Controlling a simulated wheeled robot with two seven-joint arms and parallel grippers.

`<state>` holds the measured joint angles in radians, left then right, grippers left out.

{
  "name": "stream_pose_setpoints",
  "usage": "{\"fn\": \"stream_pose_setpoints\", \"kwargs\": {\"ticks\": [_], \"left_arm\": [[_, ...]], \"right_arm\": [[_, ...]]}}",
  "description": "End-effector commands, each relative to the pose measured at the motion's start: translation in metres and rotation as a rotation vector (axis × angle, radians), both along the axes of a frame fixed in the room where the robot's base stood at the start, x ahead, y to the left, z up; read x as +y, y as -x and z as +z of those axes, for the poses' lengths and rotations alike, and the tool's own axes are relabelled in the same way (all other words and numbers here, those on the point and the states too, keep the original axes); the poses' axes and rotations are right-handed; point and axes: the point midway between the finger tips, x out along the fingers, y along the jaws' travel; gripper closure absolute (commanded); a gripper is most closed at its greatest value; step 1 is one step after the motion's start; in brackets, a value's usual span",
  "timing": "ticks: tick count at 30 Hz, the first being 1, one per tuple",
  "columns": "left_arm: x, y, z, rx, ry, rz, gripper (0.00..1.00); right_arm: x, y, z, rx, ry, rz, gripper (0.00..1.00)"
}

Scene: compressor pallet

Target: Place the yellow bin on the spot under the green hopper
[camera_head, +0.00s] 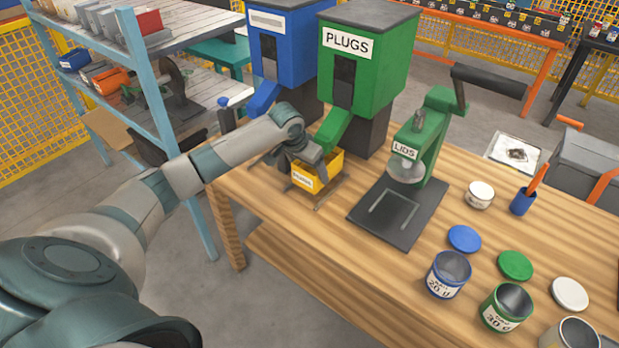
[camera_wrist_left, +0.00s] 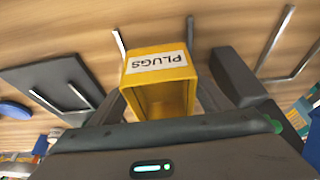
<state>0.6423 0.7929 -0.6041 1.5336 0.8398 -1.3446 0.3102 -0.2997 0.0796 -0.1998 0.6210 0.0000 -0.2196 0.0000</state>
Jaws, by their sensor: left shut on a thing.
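The yellow bin (camera_head: 318,177), labelled PLUGS, is at the table's left end, just below and in front of the chute of the green hopper (camera_head: 362,75). My left gripper (camera_head: 314,160) is shut on the bin. In the left wrist view the bin (camera_wrist_left: 160,70) sits between the two dark fingers, and its inside looks empty. A thin metal bracket (camera_head: 328,194) on the table shows beside the bin. I cannot tell whether the bin touches the tabletop. My right gripper is not in view.
A blue hopper (camera_head: 284,50) stands left of the green one. A green lid press (camera_head: 430,140) on a dark plate (camera_head: 388,228) stands to the right. Open cans (camera_head: 448,274) and loose lids (camera_head: 464,239) lie nearer the front right. A shelf rack (camera_head: 150,90) is at left.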

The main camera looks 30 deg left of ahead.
Motion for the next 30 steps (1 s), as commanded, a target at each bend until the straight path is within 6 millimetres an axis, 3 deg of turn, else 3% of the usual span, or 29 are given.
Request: {"fn": "stream_pose_setpoints", "kwargs": {"ticks": [4, 13, 24, 25, 27, 30], "left_arm": [[0.0, 0.0, -0.004, 0.001, 0.0, 0.001, 0.53], [0.0, 0.001, -0.033, 0.0, 0.0, 0.001, 0.53], [0.0, 0.001, -0.037, 0.0, 0.0, 0.001, 0.53], [0.0, 0.001, -0.037, 0.0, 0.0, 0.0, 0.26], [0.0, 0.001, -0.037, 0.0, 0.0, 0.0, 0.1], [0.0, 0.001, -0.037, 0.0, 0.0, 0.0, 0.1]], "right_arm": [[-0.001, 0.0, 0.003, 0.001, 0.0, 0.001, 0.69], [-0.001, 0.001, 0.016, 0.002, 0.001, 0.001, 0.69], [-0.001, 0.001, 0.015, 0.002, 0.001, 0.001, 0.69], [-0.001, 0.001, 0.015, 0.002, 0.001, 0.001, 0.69], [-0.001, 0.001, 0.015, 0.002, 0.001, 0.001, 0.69], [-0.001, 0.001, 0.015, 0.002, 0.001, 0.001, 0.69]]}}
